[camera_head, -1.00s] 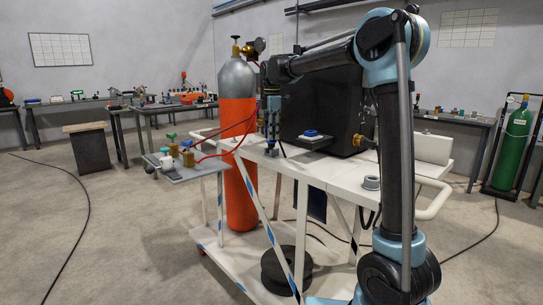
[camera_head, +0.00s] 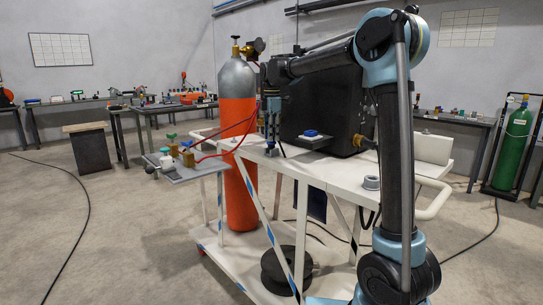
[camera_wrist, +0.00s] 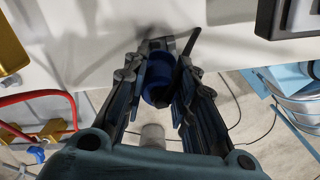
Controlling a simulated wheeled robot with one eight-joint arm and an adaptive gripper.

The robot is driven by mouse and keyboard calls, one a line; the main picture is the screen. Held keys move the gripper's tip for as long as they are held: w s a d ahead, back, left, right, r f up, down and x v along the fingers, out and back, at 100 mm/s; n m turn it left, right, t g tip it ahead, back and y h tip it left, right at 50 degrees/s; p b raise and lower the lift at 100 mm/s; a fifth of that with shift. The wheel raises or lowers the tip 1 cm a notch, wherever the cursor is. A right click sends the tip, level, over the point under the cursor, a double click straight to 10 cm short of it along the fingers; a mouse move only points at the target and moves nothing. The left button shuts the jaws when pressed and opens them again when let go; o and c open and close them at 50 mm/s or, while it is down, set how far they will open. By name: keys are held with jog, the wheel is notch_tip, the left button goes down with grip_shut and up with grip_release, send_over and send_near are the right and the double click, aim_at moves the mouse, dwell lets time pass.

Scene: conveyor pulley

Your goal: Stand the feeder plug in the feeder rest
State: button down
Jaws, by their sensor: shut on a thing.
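My gripper (camera_head: 270,143) points down over the near edge of the white cart top. In the wrist view its fingers (camera_wrist: 158,88) close around a dark blue round piece (camera_wrist: 157,78), which looks like the feeder plug. A thin black rod or cable crosses beside the piece. The fingers hide much of it, and I cannot tell whether its lower end touches the cart. I cannot surely identify the feeder rest.
A big dark case (camera_head: 322,112) stands behind my gripper. An orange gas cylinder (camera_head: 238,165) with red hoses stands to its left. A side shelf (camera_head: 182,176) carries small fittings. The white cart top (camera_head: 335,172) has bare room between the dark block and the grey ring.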

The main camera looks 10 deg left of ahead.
jog(key=shift+f, duration=1)
dwell(0.6)
jog(key=c, duration=1.2)
grip_release()
jog(key=shift+r, duration=4.5)
